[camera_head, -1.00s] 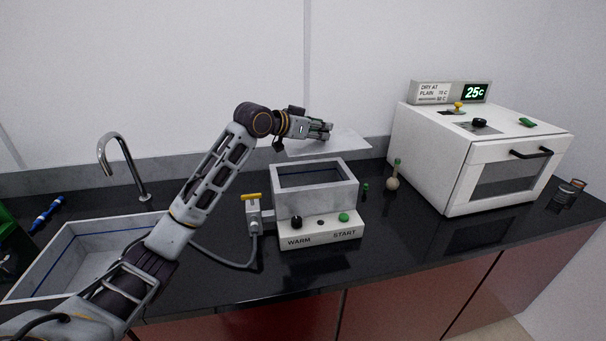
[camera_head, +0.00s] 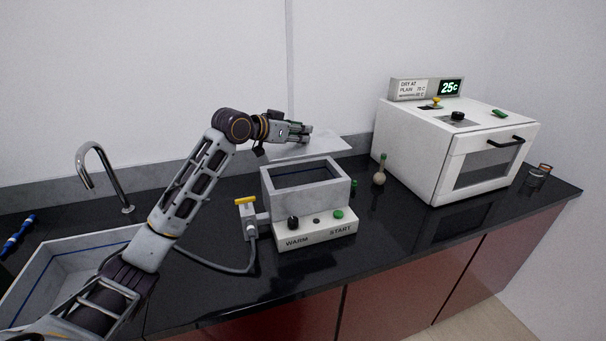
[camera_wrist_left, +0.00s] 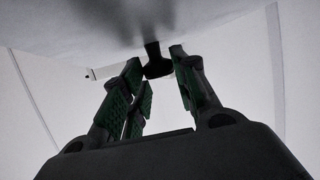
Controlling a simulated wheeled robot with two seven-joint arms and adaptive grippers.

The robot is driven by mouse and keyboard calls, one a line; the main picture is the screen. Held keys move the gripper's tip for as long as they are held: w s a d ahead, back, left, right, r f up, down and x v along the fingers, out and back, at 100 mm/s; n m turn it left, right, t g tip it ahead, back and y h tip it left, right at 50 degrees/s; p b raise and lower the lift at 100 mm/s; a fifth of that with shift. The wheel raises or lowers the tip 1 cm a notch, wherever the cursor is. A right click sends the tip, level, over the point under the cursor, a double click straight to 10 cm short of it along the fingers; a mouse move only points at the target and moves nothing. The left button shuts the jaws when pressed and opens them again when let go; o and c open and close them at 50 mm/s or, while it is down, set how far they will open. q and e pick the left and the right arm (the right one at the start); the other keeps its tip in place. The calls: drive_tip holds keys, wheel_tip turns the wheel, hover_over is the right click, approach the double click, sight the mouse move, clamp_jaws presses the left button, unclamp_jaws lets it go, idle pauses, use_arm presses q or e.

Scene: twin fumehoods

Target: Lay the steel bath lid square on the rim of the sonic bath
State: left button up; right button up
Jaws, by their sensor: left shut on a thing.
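The sonic bath (camera_head: 335,194) is a grey open box on a white base marked WARM and START, standing on the black counter. The steel bath lid (camera_head: 328,146) is a thin pale plate just behind and above the bath's back rim in the head view, apart from the rim. My left gripper (camera_head: 303,133) is above the lid, shut on its handle. In the left wrist view, the dark knob (camera_wrist_left: 156,62) sits between my green-padded fingers, with the lid's grey face (camera_wrist_left: 90,25) beyond. The bath's top is uncovered. My right gripper is not in view.
A white oven (camera_head: 415,150) stands at right, with a small round flask (camera_head: 379,178) beside it. A sink (camera_head: 35,285) and tap (camera_head: 120,185) are at left. The front counter is clear.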

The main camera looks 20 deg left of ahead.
sight(292, 147)
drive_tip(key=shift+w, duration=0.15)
use_arm(q)
drive_tip(key=shift+f, duration=0.5)
wheel_tip(292, 147, down, 4)
drive_tip(key=shift+f, duration=0.55)
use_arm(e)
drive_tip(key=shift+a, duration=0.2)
